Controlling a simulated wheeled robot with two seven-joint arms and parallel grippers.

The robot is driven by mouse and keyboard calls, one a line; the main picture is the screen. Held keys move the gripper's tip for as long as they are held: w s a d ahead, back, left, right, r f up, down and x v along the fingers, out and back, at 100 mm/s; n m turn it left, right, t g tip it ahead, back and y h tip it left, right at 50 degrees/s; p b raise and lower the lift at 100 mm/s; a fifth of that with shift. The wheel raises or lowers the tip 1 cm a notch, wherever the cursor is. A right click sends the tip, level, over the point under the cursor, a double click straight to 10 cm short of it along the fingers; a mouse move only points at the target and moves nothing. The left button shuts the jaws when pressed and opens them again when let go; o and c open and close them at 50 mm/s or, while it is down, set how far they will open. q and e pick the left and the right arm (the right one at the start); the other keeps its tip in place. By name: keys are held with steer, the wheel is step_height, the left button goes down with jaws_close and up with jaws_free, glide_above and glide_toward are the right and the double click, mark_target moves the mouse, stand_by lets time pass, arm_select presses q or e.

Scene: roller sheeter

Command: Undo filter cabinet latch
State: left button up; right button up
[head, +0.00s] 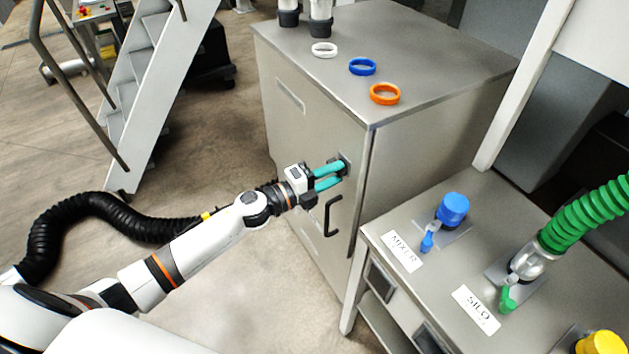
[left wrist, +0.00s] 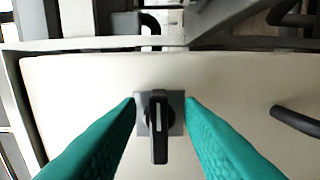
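The filter cabinet (head: 312,135) is a grey metal box with a door on its front. Its latch (head: 345,164) is a small dark knob on a square plate near the door's right edge. In the left wrist view the latch (left wrist: 159,128) is a black lever on a grey plate, centred between the fingers. My left gripper (head: 341,173) has teal fingers, open on both sides of the latch; it also shows in the left wrist view (left wrist: 160,100). A gap shows between each fingertip and the black lever. My right gripper is not in view.
A black door handle (head: 331,216) is below the latch. White, blue and orange rings (head: 385,94) lie on the cabinet top. A bench (head: 400,215) with mixer and silo labels stands at the right. A black hose (head: 90,203) and stairs (head: 150,80) are at the left.

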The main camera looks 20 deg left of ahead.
arm_select(q)
steer(key=b+v, duration=0.2)
steer(key=v, duration=0.9)
steer(key=shift+s, duration=0.15)
steer(key=shift+a, duration=0.1)
steer(key=a+f+n+y, duration=0.3)
steer(key=f+n, duration=0.1)
steer(key=f, duration=0.3)
steer(key=a+f+n+y, duration=0.3)
steer(key=f+n, duration=0.1)
steer(key=f, duration=0.3)
steer(key=s+a+f+n+g+y, duration=0.1)
steer(key=s+a+f+n+y, duration=0.15)
steer(key=f, duration=0.65)
steer(key=s+a+f+n+g+y, duration=0.15)
steer(key=s+f+n, duration=0.25)
steer(key=f, duration=0.4)
steer(key=s+d+f+n+g+y, duration=0.15)
steer(key=s+f+n+g, duration=0.35)
steer(key=s+f, duration=0.9)
steer(key=s+d+f+n+g, duration=0.2)
steer(key=s+d+f, duration=0.2)
steer(key=s, duration=0.6)
steer(key=s+d+f+n+g, duration=0.2)
steer(key=s+d+f+g, duration=0.1)
steer(key=s, duration=0.7)
steer(key=shift+s+d+f+g, duration=0.15)
steer(key=shift+d+f+g, duration=0.3)
steer(key=shift+d, duration=0.3)
steer(key=shift+h, duration=0.25)
